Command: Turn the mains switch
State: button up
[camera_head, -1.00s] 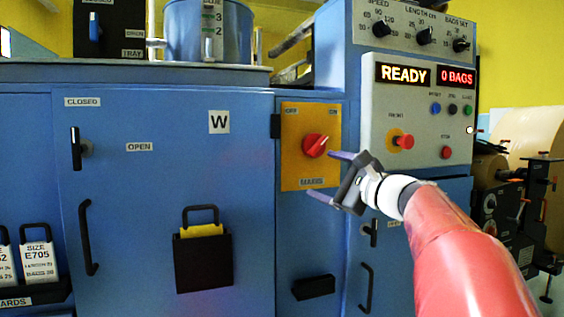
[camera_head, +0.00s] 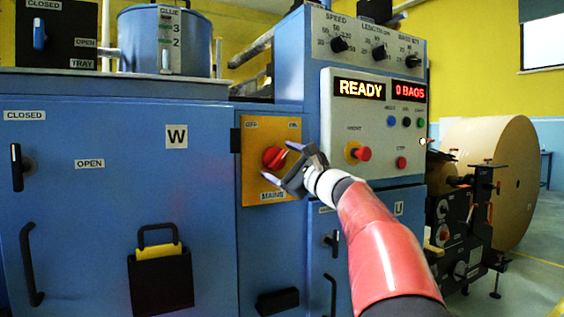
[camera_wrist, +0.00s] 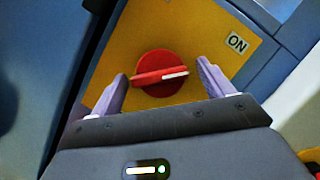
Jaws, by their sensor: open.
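The mains switch is a red rotary knob (camera_head: 272,157) on a yellow plate (camera_head: 257,190) marked OFF at upper left, ON at upper right and MAINS below. In the wrist view the knob (camera_wrist: 157,72) has a white mark pointing right, a little below the direction of the ON label (camera_wrist: 237,43). My gripper (camera_head: 278,161) is open in front of the plate. In the wrist view its two fingers (camera_wrist: 163,70) stand on either side of the knob, with gaps visible; whether either touches is unclear. The gripper partly covers the knob's right side in the head view.
Right of the plate is a control panel (camera_head: 375,125) reading READY and 0 BAGS, with a red button (camera_head: 364,154) on a yellow base. A blue door (camera_head: 100,205) with handles is on the left. A large kraft roll (camera_head: 505,170) stands at right.

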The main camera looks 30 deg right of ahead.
jog(key=c, duration=1)
jog(key=shift+n+g, duration=0.3)
jog(key=shift+n, duration=0.2)
jog(key=n, duration=0.2)
jog(key=n+g+y, duration=0.1)
jog(key=n, duration=0.1)
jog(key=shift+d+r+g+p, duration=0.1)
jog(key=shift+g+p, duration=0.2)
jog(key=n+g, duration=0.1)
jog(key=n, duration=0.1)
jog(key=n+p, duration=0.1)
jog(key=n, duration=0.2)
jog(key=shift+r+g, duration=0.15)
jog(key=shift+g, duration=0.25)
jog(key=n+g+h+p, duration=0.1)
jog(key=n, duration=0.2)
jog(key=shift+r+n, duration=0.1)
jog(key=shift+n, duration=0.3)
jog(key=shift+n+g+h+p, duration=0.6)
jog(key=shift+n+h, duration=0.3)
jog(key=shift+n, duration=0.6)
jog(key=shift+o, duration=0.2)
